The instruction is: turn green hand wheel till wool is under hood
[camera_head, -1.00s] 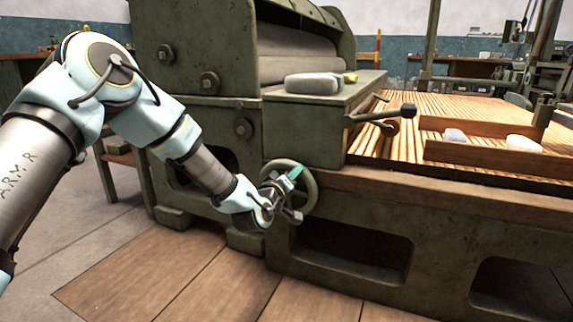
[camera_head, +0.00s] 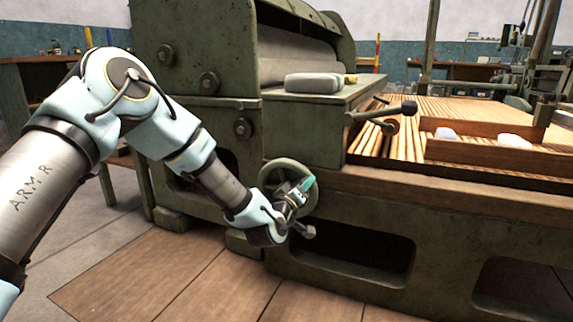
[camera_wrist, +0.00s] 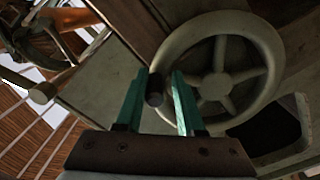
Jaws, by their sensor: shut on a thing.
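The green hand wheel (camera_head: 268,174) is on the front of the machine, partly hidden by my gripper (camera_head: 304,187). The wheel fills the right of the wrist view (camera_wrist: 262,45), its rim and spokes clear. My gripper's green fingers (camera_wrist: 167,85) are shut on the wheel's dark handle (camera_wrist: 155,92), one on each side. The wool shows as two pale lumps, left (camera_head: 447,134) and right (camera_head: 514,141), behind the wooden side board on the slatted lattice (camera_head: 465,108). The green hood (camera_head: 215,50) stands left of the lattice, over a large pale roller; both lumps are out to its right.
A pale grey block (camera_head: 313,83) lies on the ledge beside the hood. A black-knobbed lever (camera_head: 385,112) juts over the lattice's near left corner. The machine's heavy green frame (camera_head: 440,235) stands close by my gripper. Wooden floor lies open in front.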

